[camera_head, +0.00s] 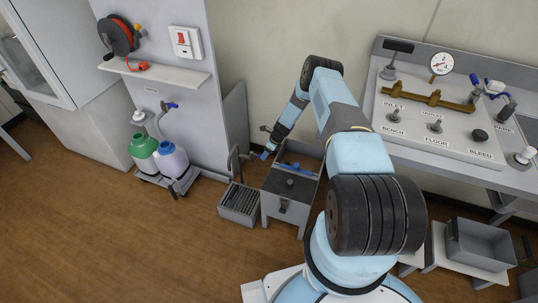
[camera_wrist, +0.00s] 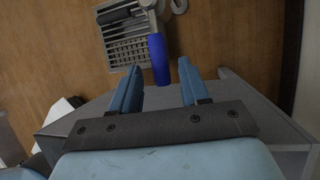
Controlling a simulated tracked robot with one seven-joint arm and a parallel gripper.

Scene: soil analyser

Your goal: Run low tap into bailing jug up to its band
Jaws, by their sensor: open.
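The low tap's blue lever (camera_wrist: 158,60) points toward my gripper in the wrist view, with its grey metal body (camera_wrist: 147,5) at the top edge. In the head view a thin grey pipe (camera_head: 232,165) rises beside the floor grate. My gripper (camera_wrist: 160,72) is open, with one blue finger on each side of the lever's near end. Contact cannot be told. In the head view my gripper (camera_head: 266,152) is small, low by the wall. I cannot make out the bailing jug or its band in either view.
A slatted floor grate (camera_head: 238,204) lies under the tap; it also shows in the wrist view (camera_wrist: 128,48). Green (camera_head: 143,150) and pale (camera_head: 171,160) containers stand left. A valve bench (camera_head: 440,130) is right. The left floor is clear.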

